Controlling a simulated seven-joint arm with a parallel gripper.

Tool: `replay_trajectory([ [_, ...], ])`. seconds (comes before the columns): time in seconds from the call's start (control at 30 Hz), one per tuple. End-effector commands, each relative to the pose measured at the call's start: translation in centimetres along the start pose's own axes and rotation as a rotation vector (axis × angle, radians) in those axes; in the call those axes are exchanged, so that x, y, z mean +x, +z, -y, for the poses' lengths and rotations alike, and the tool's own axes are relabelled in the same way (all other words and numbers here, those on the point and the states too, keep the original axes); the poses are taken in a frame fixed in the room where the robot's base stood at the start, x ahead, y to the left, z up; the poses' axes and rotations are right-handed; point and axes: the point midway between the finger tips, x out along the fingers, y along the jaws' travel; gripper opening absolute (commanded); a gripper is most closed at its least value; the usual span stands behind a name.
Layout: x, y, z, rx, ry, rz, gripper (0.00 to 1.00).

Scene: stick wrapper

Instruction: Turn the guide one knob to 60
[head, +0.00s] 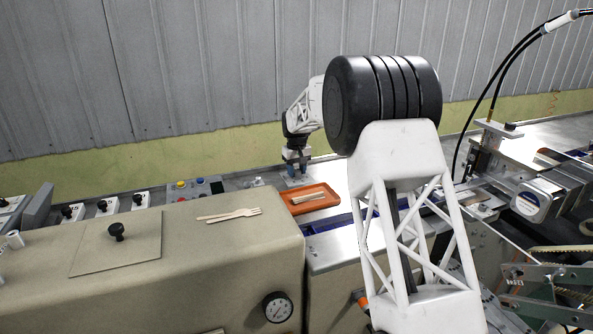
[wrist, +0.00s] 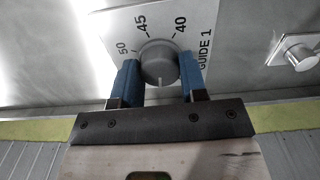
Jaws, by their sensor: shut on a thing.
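The guide one knob (wrist: 158,62) is a round grey knob on a pale dial plate (wrist: 112,22) in the wrist view. The plate reads "GUIDE 1", and the numbers 50, 45 and 40 show around the knob; no 60 is visible. A light mark on the knob points down the picture, toward my gripper's palm. My gripper (wrist: 160,72) has one blue finger on each side of the knob and is shut on it. In the head view my gripper (head: 297,170) is small and far off, pointing down at the metal deck, and the knob cannot be made out.
A second metal knob (wrist: 298,52) stands to the right in the wrist view. In the head view an orange tray (head: 292,207) with wooden sticks lies close in front of my gripper. A button panel (head: 200,188) is to the left.

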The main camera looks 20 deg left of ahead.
Motion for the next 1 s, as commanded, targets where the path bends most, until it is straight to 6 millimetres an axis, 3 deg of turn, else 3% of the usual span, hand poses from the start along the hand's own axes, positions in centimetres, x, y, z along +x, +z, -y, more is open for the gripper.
replay_trajectory([
  [0.2,-0.1,-0.04,0.02,0.11,0.0,-0.002,0.16],
  [0.57,-0.12,-0.05,0.02,0.128,0.0,-0.002,0.16],
  [0.6,-0.13,-0.05,0.02,0.127,0.0,-0.003,0.46],
  [0.73,-0.1,-0.04,0.01,0.127,0.0,-0.002,0.65],
  [1.0,-0.08,-0.02,0.01,0.127,0.0,-0.001,0.65],
])
